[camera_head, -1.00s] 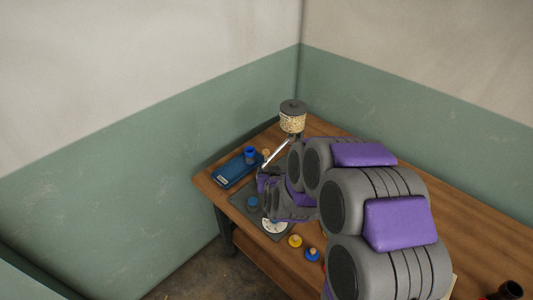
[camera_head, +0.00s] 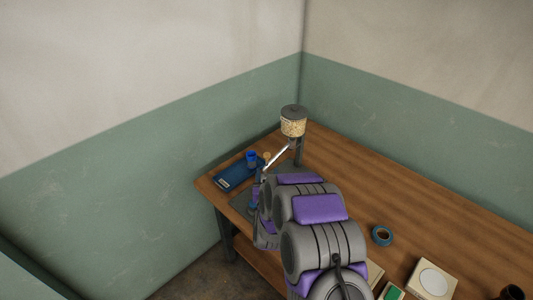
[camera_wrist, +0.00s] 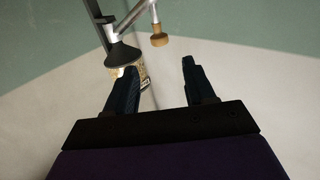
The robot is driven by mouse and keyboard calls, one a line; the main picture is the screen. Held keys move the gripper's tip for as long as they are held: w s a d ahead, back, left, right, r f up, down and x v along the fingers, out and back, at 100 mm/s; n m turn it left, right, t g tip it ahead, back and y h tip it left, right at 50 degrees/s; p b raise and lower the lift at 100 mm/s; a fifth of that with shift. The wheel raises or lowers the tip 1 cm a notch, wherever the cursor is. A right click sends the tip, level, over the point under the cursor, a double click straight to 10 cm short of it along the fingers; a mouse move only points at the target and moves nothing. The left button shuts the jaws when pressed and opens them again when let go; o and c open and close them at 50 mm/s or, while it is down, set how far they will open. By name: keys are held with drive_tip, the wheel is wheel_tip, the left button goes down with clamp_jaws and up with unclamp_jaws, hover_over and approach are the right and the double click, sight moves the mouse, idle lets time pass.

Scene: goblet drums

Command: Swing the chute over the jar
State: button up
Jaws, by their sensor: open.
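A hopper of pale grain (camera_head: 293,127) with a dark lid stands on a post at the table's back corner. A silver chute (camera_head: 278,156) slants down from it to the lower left. A tan knob (camera_head: 267,156) sits by the chute, and in the wrist view the knob (camera_wrist: 159,39) hangs beside the chute (camera_wrist: 133,17). My gripper (camera_wrist: 158,66) is open and empty, with the knob beyond its fingertips. A small blue container (camera_head: 251,158) stands on the blue tray; I cannot tell whether it is the jar. My arm hides part of the mat.
The blue tray (camera_head: 228,184) lies at the table's left end, near the green wall. A dark mat (camera_head: 241,203) shows beside my arm. A teal ring (camera_head: 382,236) and a pale box with a white disc (camera_head: 433,280) lie right. The table's right middle is mostly clear.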

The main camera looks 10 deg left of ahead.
sight(279, 156)
drive_tip(key=w+a+b, duration=0.1)
drive_tip(key=w+b, duration=0.1)
drive_tip(key=w, duration=1.1)
drive_tip(key=shift+a, duration=0.35)
drive_tip(key=shift+f, duration=0.1)
clamp_jaws()
